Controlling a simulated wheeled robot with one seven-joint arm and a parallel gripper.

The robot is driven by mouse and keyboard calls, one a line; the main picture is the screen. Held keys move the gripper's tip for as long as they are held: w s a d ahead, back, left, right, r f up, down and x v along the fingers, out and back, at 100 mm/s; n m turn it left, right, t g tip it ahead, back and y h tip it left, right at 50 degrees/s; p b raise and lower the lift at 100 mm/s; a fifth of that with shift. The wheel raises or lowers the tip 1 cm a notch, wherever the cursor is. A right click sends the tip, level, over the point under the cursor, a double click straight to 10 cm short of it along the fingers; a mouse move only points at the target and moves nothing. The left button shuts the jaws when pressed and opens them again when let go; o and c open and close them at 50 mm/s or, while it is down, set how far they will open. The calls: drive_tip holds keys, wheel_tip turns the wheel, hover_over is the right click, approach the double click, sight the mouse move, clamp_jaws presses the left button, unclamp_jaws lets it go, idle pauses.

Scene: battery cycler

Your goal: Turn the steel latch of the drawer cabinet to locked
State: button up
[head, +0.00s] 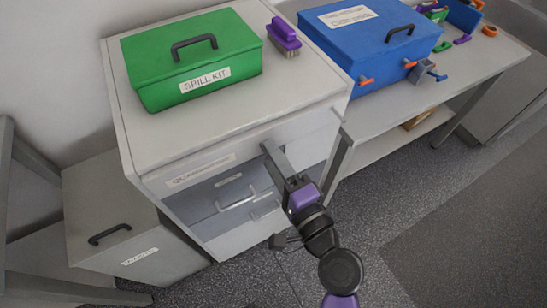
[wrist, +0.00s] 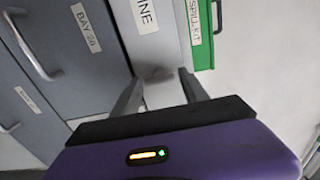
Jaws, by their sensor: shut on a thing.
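The pale drawer cabinet (head: 150,150) stands in the middle left of the head view. Its top front carries a label reading roughly "QUARANTINE" (head: 200,170), with grey-blue drawers and bar handles below. My gripper (head: 267,148) is at the upper front of the cabinet, right of the label. In the wrist view my gripper (wrist: 163,82) has its two fingers on either side of a small grey piece, which appears to be the steel latch (wrist: 155,73), and is shut on it. The fingers hide most of the latch in the head view, so I cannot tell its angle.
A green spill kit box (head: 190,60) and a purple brush (head: 284,36) sit on the cabinet top. A blue case (head: 370,35) stands on the bench to the right. A lower grey cabinet (head: 110,215) is at the left. The floor (head: 390,190) at right is clear.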

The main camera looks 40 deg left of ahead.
drive_tip(key=shift+f, duration=0.1)
drive_tip(key=o, duration=1.4)
drive_tip(key=shift+c, duration=0.2)
drive_tip(key=b+v, duration=0.1)
drive_tip(key=v, duration=0.7)
